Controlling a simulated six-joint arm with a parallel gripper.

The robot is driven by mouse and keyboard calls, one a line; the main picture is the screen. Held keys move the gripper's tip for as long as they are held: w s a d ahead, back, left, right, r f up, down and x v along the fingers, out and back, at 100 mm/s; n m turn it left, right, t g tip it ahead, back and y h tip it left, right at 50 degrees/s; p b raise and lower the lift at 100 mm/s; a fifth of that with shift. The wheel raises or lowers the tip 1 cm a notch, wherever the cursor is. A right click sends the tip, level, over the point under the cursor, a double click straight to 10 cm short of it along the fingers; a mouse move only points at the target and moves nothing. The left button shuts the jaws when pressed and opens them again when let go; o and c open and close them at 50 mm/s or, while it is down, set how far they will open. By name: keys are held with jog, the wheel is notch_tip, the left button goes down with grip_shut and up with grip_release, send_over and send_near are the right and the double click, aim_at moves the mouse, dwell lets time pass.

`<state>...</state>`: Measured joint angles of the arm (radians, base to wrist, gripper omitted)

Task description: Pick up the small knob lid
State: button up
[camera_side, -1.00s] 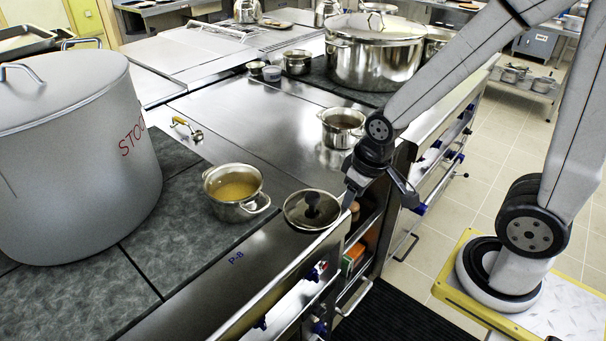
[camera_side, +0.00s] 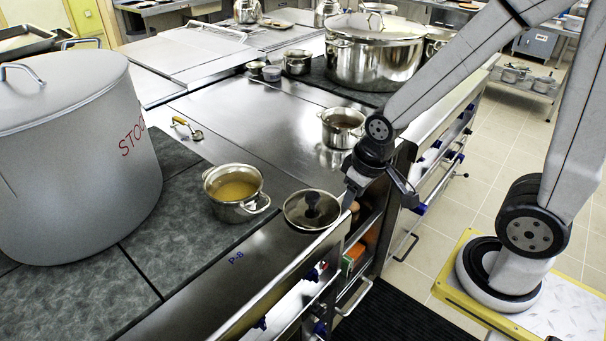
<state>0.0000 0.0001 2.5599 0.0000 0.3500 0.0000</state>
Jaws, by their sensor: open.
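The small knob lid (camera_side: 296,211) lies flat near the front edge of the steel counter, its dark knob upright at its middle. My gripper (camera_side: 378,203) is to the right of the lid, a little above the counter's edge, with a finger pointing down just right of the lid's rim. It is open and nothing shows between its fingers. A clear gap to the knob remains, and I cannot tell whether the finger touches the rim.
A small pot of yellow liquid (camera_side: 236,192) stands just left of the lid. A large stockpot (camera_side: 75,160) fills the left. Another small pot (camera_side: 342,128) stands behind my gripper. A yellow-handled ladle (camera_side: 187,127) lies farther back. The middle counter (camera_side: 255,125) is clear.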

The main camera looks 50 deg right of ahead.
dwell(0.3)
jog(key=o, duration=0.7)
jog(key=n+g, duration=0.2)
jog(key=n, duration=0.7)
send_over(312, 195)
jog(key=f, duration=0.4)
jog(key=shift+s+a, duration=0.2)
jog(key=shift+s, duration=0.2)
jog(key=shift+w+d+f+n+g, duration=0.2)
jog(key=shift+w+n+g, duration=0.1)
jog(key=shift+w+n, duration=0.1)
jog(key=shift+f, duration=0.15)
